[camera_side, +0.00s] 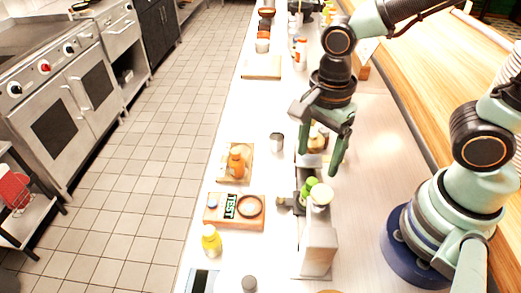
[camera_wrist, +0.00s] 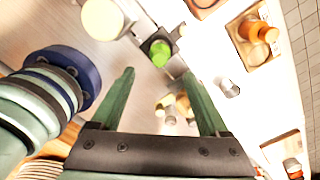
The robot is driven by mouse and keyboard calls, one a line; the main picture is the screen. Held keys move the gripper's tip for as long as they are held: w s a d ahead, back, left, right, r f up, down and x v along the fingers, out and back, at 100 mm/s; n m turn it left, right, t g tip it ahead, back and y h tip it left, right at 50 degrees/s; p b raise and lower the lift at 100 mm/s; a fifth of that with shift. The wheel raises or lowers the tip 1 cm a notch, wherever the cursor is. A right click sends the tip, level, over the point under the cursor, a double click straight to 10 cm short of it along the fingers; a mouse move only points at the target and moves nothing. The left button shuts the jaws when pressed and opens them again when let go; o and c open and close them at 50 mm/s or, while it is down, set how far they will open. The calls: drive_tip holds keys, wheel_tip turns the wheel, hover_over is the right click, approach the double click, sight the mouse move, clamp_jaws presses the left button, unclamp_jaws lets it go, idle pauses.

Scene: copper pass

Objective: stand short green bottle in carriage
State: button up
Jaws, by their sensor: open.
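My gripper (camera_side: 318,163) is open and empty, above the counter and behind the green bottle in the side view. Its two green fingers also show spread in the wrist view (camera_wrist: 158,73). The short green bottle (camera_side: 309,186) shows a bright green top beside a pale round top (camera_side: 321,193). In the wrist view the green bottle (camera_wrist: 160,54) sits inside a dark square holder, which looks like the carriage (camera_wrist: 147,44), just past the fingertips. The fingers do not touch it. Its lower part is hidden, so I cannot tell how it is seated.
A grey machine body (camera_side: 316,250) stands in front of the carriage. A metal cup (camera_side: 277,142), an orange bottle on a tray (camera_side: 236,164), a wooden board with a dish (camera_side: 226,222) and a yellow bottle (camera_side: 211,242) stand to the left. Small items lie behind the gripper.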

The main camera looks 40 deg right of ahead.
drive_tip(key=shift+r, duration=0.75)
drive_tip(key=w+d+r+n+t, duration=0.5)
drive_tip(key=d+r+n, duration=0.4)
drive_tip(key=n, duration=0.9)
drive_tip(key=shift+d+r+t, duration=0.25)
drive_tip(key=shift+d+t, duration=0.05)
drive_tip(key=shift+d, duration=0.15)
drive_tip(key=shift+w, duration=0.1)
